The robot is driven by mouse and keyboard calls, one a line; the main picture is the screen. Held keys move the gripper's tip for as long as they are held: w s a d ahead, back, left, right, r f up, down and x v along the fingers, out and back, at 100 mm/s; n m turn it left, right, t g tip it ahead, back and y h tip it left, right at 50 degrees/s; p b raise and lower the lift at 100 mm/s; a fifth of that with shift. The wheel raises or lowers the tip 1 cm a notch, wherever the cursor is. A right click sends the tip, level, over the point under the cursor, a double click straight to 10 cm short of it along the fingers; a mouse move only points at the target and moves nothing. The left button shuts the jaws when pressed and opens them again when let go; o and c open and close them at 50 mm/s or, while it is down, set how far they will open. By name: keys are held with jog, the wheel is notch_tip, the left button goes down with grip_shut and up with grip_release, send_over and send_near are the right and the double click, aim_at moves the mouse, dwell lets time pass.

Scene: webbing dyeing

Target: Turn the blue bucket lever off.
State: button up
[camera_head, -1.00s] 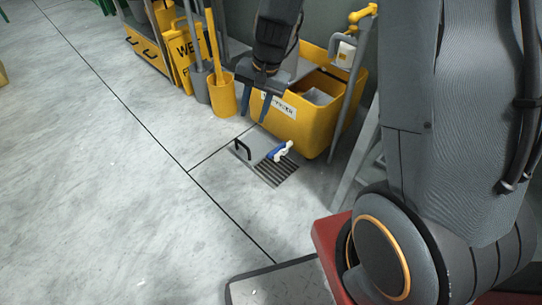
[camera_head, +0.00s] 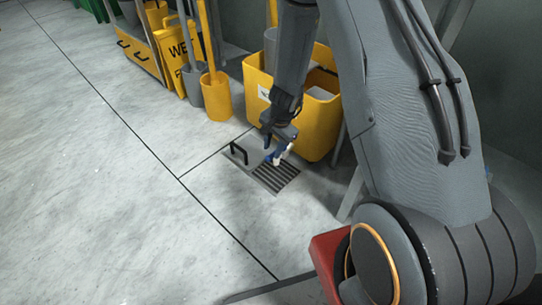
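A small blue and white piece (camera_head: 281,153), which may be the blue lever, is at the floor drain grate (camera_head: 277,180), in front of the yellow bucket (camera_head: 320,125). My gripper (camera_head: 276,144) points down right at this piece and partly covers it. The fingers are small and dark here, and I cannot tell whether they touch the piece or have closed on it. The white part shows at the right of the fingers and a bit of blue below them. My arm hides part of the yellow bucket.
A black handle (camera_head: 238,153) stands up from a floor plate just left of the grate. A yellow mop bucket (camera_head: 217,97), a grey one (camera_head: 190,88) and a yellow wet-floor sign (camera_head: 180,55) stand along the wall. The floor at left is clear.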

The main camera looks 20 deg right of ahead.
aim_at(271, 155)
jog(key=shift+w+a+f+b, duration=0.1)
jog(key=shift+w+f+b, duration=0.1)
jog(key=shift+f+b, duration=0.5)
jog(key=shift+w+a+f+b, duration=0.15)
jog(key=shift+f+b, duration=0.15)
jog(key=shift+f, duration=0.7)
jog(key=shift+d, duration=0.1)
grip_shut()
